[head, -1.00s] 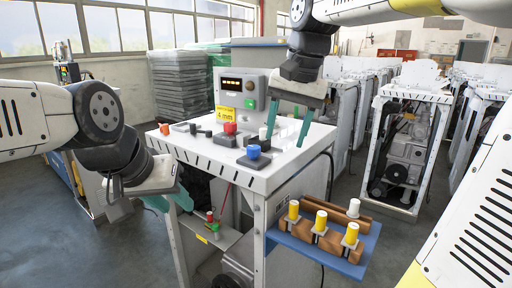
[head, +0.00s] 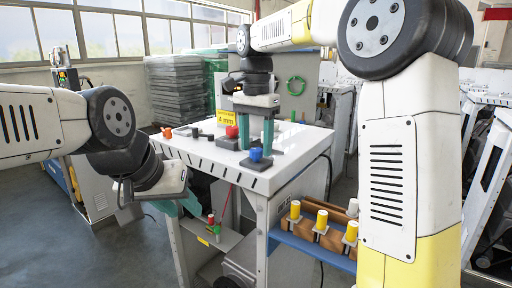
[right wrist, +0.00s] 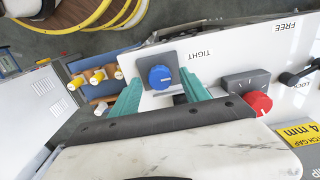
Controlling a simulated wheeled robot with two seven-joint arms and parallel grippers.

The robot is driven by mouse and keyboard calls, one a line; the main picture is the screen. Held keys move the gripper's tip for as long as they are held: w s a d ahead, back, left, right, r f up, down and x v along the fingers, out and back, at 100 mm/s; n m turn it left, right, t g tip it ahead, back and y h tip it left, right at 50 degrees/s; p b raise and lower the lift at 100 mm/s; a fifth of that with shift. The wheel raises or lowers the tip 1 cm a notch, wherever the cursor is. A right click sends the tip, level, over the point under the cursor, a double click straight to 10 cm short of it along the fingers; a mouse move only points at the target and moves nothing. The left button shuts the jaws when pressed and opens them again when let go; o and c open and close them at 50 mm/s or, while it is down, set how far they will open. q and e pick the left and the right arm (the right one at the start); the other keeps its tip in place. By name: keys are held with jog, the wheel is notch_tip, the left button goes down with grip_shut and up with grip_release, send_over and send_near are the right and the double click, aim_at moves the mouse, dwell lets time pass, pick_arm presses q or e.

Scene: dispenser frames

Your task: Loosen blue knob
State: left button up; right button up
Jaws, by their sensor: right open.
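The blue knob (head: 256,154) sits on a dark square base near the front corner of the white machine top. It also shows in the right wrist view (right wrist: 161,77), next to the printed word TIGHT. My right gripper (head: 257,144) is open and points down, with its teal fingers on either side of the knob. In the right wrist view the open fingers (right wrist: 160,84) have the knob between and just beyond their tips, apparently without contact. My left gripper (head: 178,207) is open and empty, off the left front of the machine.
A red knob (head: 231,132) and a yellow 4 mm sign (head: 225,124) stand close behind the blue knob. A blue side tray (head: 318,248) holds several yellow-and-white cylinders in brown blocks. The word FREE is printed farther along the top.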

jog(key=shift+f, duration=0.6)
jog(key=shift+c, duration=0.2)
grip_shut()
